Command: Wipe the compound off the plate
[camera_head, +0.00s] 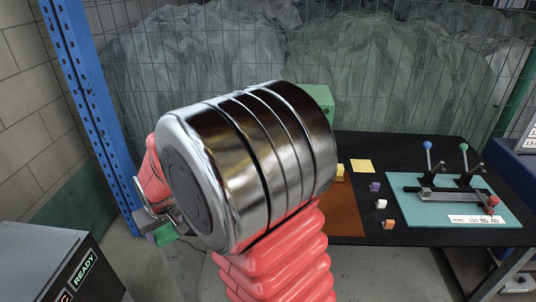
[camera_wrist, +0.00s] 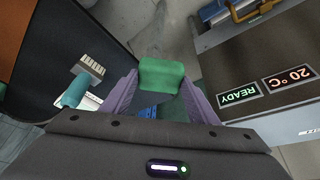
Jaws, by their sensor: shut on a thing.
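My gripper (camera_wrist: 160,82) is shut on a green block (camera_wrist: 161,75), held between its two purple fingers in the wrist view. In the head view my gripper (camera_head: 160,222) is left of my arm, low beside the table, with the green block (camera_head: 163,236) partly showing. It is held over the floor, apart from the table. A teal plate (camera_head: 420,211) with a lever fixture lies on the black table at the right. I cannot make out any compound on it. My arm hides much of the table's left part.
A machine with a READY display (camera_wrist: 238,94) stands close to the right of my gripper in the wrist view. A brush (camera_wrist: 80,80) lies on the black table. Several small blocks and a yellow square (camera_head: 362,166) lie near a brown mat (camera_head: 347,222). A blue post (camera_head: 88,100) rises at left.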

